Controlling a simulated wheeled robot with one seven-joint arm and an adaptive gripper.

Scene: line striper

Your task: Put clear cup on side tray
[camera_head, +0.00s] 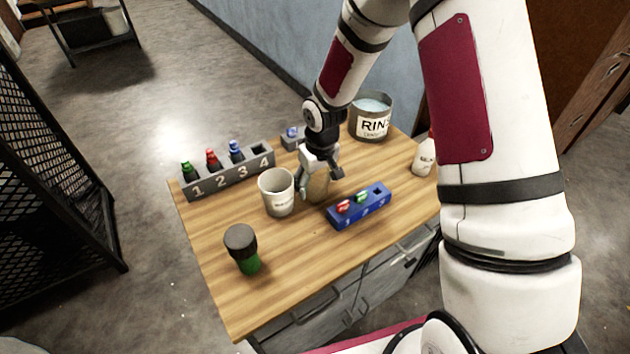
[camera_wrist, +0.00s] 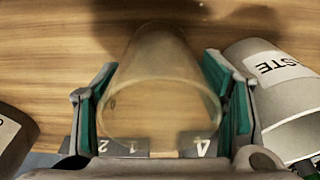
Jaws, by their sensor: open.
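The clear cup (camera_head: 317,187) stands on the wooden table in the head view, to the right of the white cup and partly hidden by my gripper. In the wrist view the clear cup (camera_wrist: 158,95) is see-through with a round rim. My gripper (camera_head: 320,184) is open around it, with one finger on each side. In the wrist view the green-padded fingers of my gripper (camera_wrist: 160,80) flank the cup, close to its walls; contact is not clear. I cannot tell which thing is the side tray.
A white cup (camera_head: 277,192), labelled waste in the wrist view (camera_wrist: 278,92), stands close on the left. A grey numbered rack (camera_head: 228,174) and a blue rack (camera_head: 360,207) hold small vials. A rinse can (camera_head: 371,118), white bottle (camera_head: 424,156) and dark-capped green jar (camera_head: 242,248) stand around.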

